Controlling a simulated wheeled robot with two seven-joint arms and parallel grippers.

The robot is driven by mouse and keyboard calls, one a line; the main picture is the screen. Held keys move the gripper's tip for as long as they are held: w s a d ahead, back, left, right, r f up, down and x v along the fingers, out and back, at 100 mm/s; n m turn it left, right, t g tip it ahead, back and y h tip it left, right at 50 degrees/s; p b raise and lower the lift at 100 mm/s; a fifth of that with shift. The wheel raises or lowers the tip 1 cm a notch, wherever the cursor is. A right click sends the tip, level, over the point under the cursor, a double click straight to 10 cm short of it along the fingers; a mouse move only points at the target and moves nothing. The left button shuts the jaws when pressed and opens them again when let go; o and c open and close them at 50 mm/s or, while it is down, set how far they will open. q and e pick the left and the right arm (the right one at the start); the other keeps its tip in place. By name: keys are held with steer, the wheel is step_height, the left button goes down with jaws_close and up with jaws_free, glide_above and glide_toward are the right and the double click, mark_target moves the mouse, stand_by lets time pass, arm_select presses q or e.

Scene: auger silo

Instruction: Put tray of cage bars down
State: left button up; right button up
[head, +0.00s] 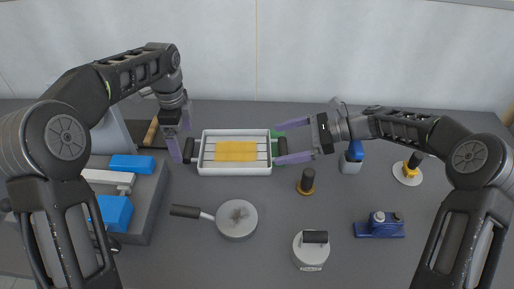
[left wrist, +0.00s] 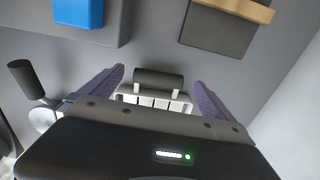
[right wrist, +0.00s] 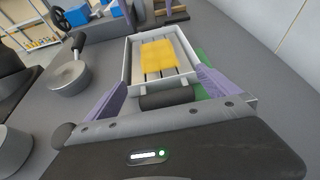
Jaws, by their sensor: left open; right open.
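The white tray (head: 236,172) lies on the grey table at the back middle, with dark bars and a yellow piece (head: 236,151) inside and a black handle at each end. My left gripper (head: 181,150) is open at the left handle (head: 189,150); in the left wrist view its fingers (left wrist: 159,88) stand either side of that handle (left wrist: 158,78). My right gripper (head: 283,143) is open at the right handle; in the right wrist view its fingers (right wrist: 160,90) stand either side of that handle (right wrist: 166,98). Both grippers are apart from the handles, as far as I can tell.
A green thing (head: 279,134) lies partly under the tray's right end. A pan (head: 237,219), a black knob on a brass base (head: 307,181) and a round lidded pot (head: 311,250) stand in front. A grey box with blue parts (head: 150,216) is at left, a blue device (head: 379,226) at right.

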arm_select(q)
steer(key=shift+s+a+r, duration=0.1)
steer(key=shift+r, duration=1.1)
steer(key=shift+s+r, duration=0.1)
steer(key=shift+r, duration=1.1)
arm_select(e)
steer(key=shift+s+d+f, duration=0.2)
steer(key=shift+s+f, duration=0.05)
steer(key=shift+f, duration=0.5)
steer(key=shift+s+d+f, duration=0.15)
steer(key=shift+s+f, duration=0.05)
steer(key=shift+f, duration=0.5)
steer(key=shift+w+d+r, duration=0.1)
steer(key=shift+d+r, duration=0.25)
steer(key=shift+d, duration=0.15)
arm_select(q)
steer(key=shift+w+d, duration=0.2)
steer(key=shift+w, duration=0.05)
arm_select(e)
steer(key=d+r, duration=0.1)
steer(key=d, duration=0.1)
steer(key=d+r, duration=0.4)
steer(key=shift+w, duration=0.25)
steer(key=shift+a, duration=0.1)
arm_select(q)
steer(key=shift+r, duration=0.15)
arm_select(e)
steer(key=shift+r, duration=0.2)
